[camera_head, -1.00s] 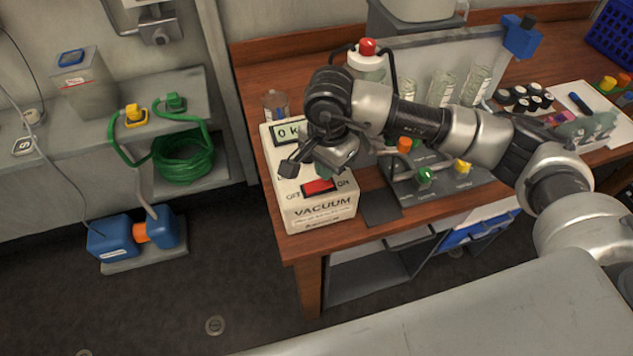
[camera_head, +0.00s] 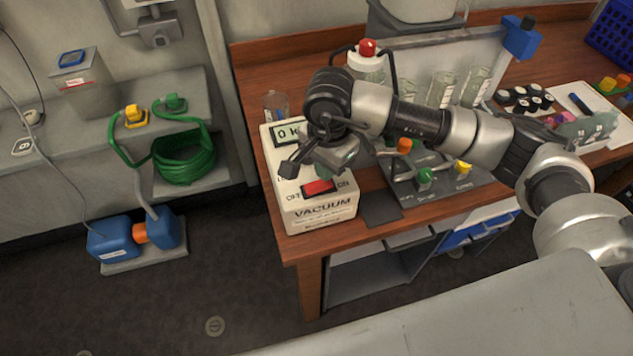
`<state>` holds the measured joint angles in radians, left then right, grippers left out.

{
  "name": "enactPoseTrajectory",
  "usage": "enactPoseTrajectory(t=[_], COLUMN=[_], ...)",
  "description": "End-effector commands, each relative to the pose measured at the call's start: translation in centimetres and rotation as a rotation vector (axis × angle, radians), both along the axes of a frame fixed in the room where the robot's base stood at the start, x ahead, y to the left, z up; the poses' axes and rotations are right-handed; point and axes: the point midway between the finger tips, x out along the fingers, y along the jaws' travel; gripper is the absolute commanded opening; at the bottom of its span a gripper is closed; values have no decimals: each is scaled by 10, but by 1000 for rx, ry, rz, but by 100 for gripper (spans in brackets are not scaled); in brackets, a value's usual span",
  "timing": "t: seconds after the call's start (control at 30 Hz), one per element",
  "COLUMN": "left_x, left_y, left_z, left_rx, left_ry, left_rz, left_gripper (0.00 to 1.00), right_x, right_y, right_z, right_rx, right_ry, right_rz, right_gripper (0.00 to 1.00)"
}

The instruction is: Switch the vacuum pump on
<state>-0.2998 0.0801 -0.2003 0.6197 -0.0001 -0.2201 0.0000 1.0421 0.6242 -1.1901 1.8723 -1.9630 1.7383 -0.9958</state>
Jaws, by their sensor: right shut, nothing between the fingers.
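The vacuum pump (camera_head: 310,212) is a cream box marked VACUUM at the table's left front corner. Its red rocker switch (camera_head: 319,188) lies between OFF at left and ON at right; I cannot tell which side is pressed. Its display (camera_head: 287,133) shows a 0 and a partly hidden unit. My right gripper (camera_head: 333,167) is shut and empty above the pump, just behind the switch, near its ON side. It hides part of the pump's top. I cannot tell whether the fingertips touch the box. My left gripper is out of view.
A panel with coloured valve knobs (camera_head: 425,178) stands right of the pump. A bottle with a red cap (camera_head: 367,62) and several glass jars (camera_head: 443,90) stand behind my arm. A glass (camera_head: 276,106) stands behind the pump. A dark floor gap lies left of the table.

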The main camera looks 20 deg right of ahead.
Motion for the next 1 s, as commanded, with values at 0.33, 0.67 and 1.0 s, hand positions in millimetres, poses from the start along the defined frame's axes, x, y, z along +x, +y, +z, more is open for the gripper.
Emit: enactPoseTrajectory(t=[0.33, 0.67, 1.0], left_x=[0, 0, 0], left_y=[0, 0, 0], left_z=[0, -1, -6], left_rx=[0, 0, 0], left_ry=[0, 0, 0], left_rz=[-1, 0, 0], left_gripper=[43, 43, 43], right_x=[0, 0, 0], right_y=[0, 0, 0], right_z=[0, -1, -6], right_rx=[0, 0, 0], right_ry=[0, 0, 0], right_rz=[0, 0, 0], right_gripper=[0, 0, 0])
